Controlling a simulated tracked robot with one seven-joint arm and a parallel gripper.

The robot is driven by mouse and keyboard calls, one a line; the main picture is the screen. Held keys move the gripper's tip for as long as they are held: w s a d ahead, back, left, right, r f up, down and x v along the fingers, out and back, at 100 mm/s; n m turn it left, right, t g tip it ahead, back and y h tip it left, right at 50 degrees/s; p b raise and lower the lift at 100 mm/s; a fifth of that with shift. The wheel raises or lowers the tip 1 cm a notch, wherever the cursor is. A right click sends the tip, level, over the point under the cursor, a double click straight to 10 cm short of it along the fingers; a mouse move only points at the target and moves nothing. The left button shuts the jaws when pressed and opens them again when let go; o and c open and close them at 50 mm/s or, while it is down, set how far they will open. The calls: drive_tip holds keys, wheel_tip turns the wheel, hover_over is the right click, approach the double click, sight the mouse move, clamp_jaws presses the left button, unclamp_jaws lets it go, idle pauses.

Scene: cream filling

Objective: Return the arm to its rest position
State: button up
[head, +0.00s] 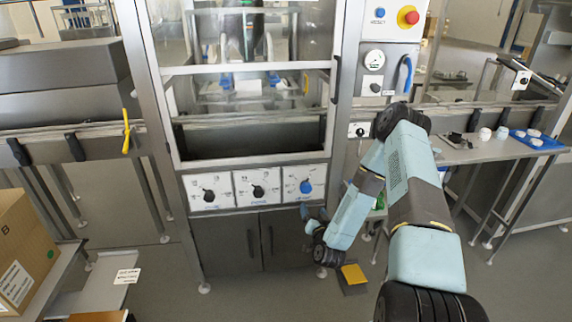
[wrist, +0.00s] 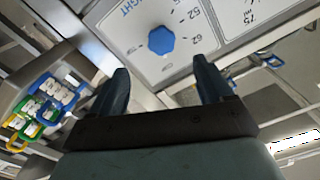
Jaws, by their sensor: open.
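My arm (head: 410,165) rises from the lower right of the head view, bends at a high elbow, and folds down and left to the machine's front. My gripper (head: 313,213) is small there, close to and just below the right dial panel (head: 291,195) with the blue knob (head: 306,186). In the wrist view my gripper (wrist: 160,72) is open with nothing between its two dark fingers. The blue knob (wrist: 161,40) shows beyond the fingertips, apart from them.
Two panels with black knobs (head: 209,195) (head: 258,191) sit to the left. A side table (head: 480,150) with white items and a blue tray (head: 537,140) stands at the right. A cardboard box (head: 22,250) is at lower left. Coloured clips (wrist: 45,108) hang at left in the wrist view.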

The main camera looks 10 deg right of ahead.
drive_tip(key=w+r+n+g+y, duration=0.2)
drive_tip(key=w+r+n, duration=0.15)
drive_tip(key=r, duration=0.35)
drive_tip(key=s+r+n+g+h, duration=0.1)
drive_tip(key=s+r+n+g, duration=0.15)
drive_tip(key=r, duration=0.85)
drive_tip(key=s+r+n+g, duration=0.1)
drive_tip(key=s+r+g, duration=0.15)
drive_tip(key=r, duration=0.85)
drive_tip(key=s+r+m+g+h, duration=0.1)
drive_tip(key=s+r+g+h, duration=0.15)
drive_tip(key=s+r, duration=1.15)
drive_tip(key=s+r+m+g+y, duration=0.1)
drive_tip(key=s+r+g, duration=0.2)
drive_tip(key=s, duration=1.7)
drive_tip(key=shift+d+r, duration=0.2)
drive_tip(key=shift+r, duration=0.1)
drive_tip(key=shift+y, duration=0.25)
drive_tip(key=shift+c, duration=0.3)
